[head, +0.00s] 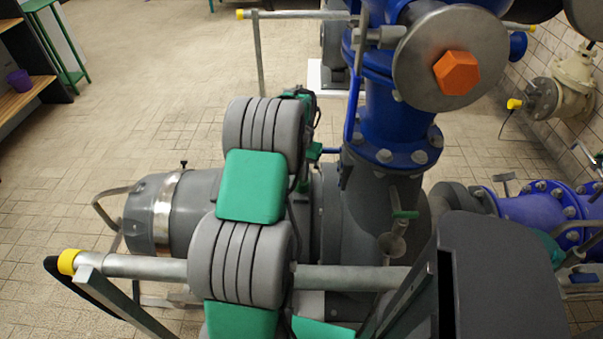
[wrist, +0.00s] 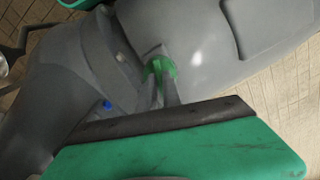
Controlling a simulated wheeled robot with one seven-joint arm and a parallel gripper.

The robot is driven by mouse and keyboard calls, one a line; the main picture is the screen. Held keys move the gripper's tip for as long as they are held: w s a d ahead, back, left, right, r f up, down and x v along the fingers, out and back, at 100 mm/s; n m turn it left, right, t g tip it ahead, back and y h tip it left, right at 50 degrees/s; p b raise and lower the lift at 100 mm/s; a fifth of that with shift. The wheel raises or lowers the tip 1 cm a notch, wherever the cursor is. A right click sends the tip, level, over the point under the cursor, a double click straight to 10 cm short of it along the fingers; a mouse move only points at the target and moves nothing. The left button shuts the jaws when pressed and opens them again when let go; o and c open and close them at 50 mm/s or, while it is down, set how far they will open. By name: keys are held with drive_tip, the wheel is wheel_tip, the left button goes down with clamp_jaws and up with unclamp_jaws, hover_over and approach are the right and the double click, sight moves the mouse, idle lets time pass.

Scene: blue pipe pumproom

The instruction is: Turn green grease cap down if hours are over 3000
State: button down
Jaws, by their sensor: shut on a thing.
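In the wrist view a small green cap (wrist: 158,65) sits against a rounded grey housing (wrist: 190,45). My gripper (wrist: 163,84) has its two slim grey fingers closed on the cap's sides. The fingers partly cover the cap, and I cannot tell how far it is turned. In the head view my arm hides the gripper, and I cannot make out the cap for certain. No hour counter or reading can be made out in either view.
A grey rail with yellow ends (head: 130,264) crosses low in front. A blue pipe (head: 395,130) with a bolted flange rises right of my arm. A disc with an orange hexagon (head: 457,73) stands above. Tiled floor (head: 150,85) is open at upper left.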

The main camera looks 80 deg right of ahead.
drive_tip(key=shift+d+r, duration=0.1)
drive_tip(key=shift+d, duration=0.05)
drive_tip(key=c, duration=1.5)
unclamp_jaws()
wheel_tip(320, 180, up, 8)
drive_tip(key=shift+f, duration=0.15)
